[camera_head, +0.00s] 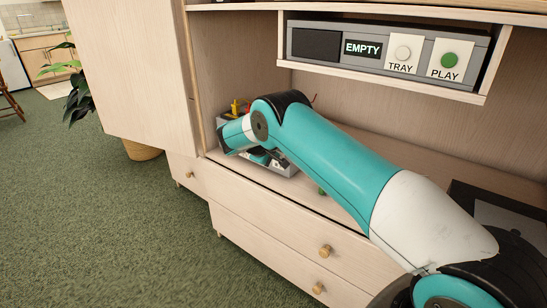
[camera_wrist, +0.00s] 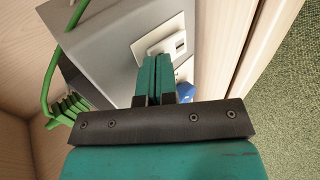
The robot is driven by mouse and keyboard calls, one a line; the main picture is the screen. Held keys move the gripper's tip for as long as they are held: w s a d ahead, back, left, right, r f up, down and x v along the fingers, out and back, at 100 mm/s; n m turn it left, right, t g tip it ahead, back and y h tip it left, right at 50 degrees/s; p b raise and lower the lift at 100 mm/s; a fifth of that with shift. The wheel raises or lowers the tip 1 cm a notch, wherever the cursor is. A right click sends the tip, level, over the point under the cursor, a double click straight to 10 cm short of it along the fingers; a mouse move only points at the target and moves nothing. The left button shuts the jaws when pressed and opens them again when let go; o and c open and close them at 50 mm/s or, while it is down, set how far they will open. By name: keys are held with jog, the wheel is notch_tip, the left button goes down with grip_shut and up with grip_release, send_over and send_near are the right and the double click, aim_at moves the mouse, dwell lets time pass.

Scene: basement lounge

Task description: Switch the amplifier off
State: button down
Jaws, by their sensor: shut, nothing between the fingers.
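The amplifier looks to be the grey box (camera_wrist: 105,45) in the wrist view, with a white switch plate (camera_wrist: 165,38) on its face. A pale rocker or toggle stands out from that plate. My gripper (camera_wrist: 157,60) is shut and empty, its green fingertips at or just short of the switch's lower edge; I cannot tell if they touch. Which way the switch is set is unclear. In the head view the grey box (camera_head: 286,171) stands on the cabinet shelf, mostly hidden behind my teal arm, and the fingertips are hidden there.
A grey player (camera_head: 390,45) with an EMPTY display, TRAY and PLAY buttons sits on the upper shelf. A green cable (camera_wrist: 50,75) runs beside the box; a blue part (camera_wrist: 185,90) shows near my fingers. An open cabinet door (camera_head: 135,70) stands left. Drawers (camera_head: 290,240) lie below.

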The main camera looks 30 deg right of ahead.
jog(key=shift+a+r, duration=0.1)
jog(key=shift+r, duration=0.05)
jog(key=p+v, duration=0.2)
jog(key=v, duration=1.1)
dwell(0.4)
